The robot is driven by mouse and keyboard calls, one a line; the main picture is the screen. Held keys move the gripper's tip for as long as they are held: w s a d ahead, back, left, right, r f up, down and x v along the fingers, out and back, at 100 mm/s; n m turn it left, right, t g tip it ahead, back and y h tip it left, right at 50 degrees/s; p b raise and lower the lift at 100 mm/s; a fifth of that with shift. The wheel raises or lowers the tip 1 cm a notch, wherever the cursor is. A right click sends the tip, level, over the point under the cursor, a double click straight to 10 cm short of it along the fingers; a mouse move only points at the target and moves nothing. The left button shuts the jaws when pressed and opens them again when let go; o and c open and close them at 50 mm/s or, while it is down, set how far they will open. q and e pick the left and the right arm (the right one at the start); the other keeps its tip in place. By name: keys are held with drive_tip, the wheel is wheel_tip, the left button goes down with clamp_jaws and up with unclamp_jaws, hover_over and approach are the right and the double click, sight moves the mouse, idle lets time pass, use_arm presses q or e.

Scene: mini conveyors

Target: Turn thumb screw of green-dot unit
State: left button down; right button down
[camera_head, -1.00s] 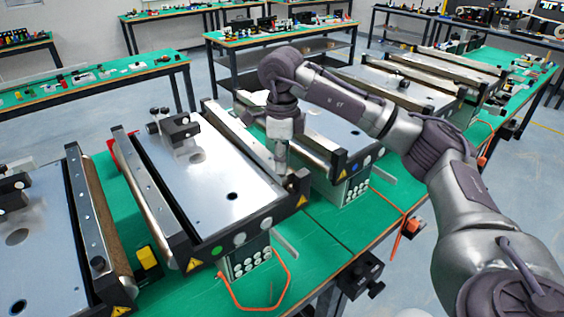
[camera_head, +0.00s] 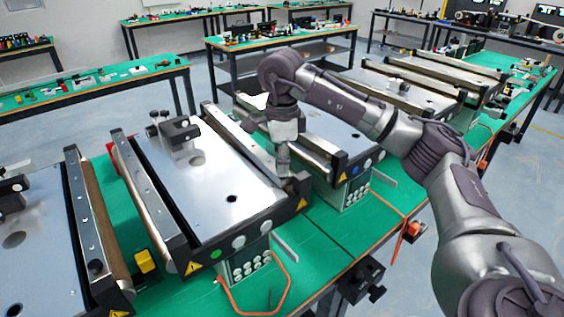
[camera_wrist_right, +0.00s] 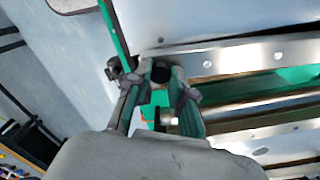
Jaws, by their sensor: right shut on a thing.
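The green-dot unit (camera_head: 215,210) is a mini conveyor with a pale flat top, and its green dot (camera_head: 215,253) is on the front end. My right gripper (camera_head: 288,182) points down at this unit's right front corner. In the right wrist view, its two fingers (camera_wrist_right: 160,74) are shut on a dark round knob, the thumb screw (camera_wrist_right: 160,75), beside the metal side rail (camera_wrist_right: 215,60). The fingers hide part of the screw. In the head view the screw is hidden behind my gripper. My left gripper is not in view.
A blue-dot conveyor (camera_head: 354,168) stands close on the right, and another conveyor (camera_head: 40,235) on the left. Orange cables (camera_head: 283,300) hang at the front. A yellow block (camera_head: 146,261) sits in the left gap. The green table (camera_head: 310,232) is bare between the units' front ends.

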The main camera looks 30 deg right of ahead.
drive_tip(key=shift+r, duration=0.1)
drive_tip(key=c, duration=1)
unclamp_jaws()
wheel_tip(320, 180, up, 12)
drive_tip(key=shift+f, duration=0.1)
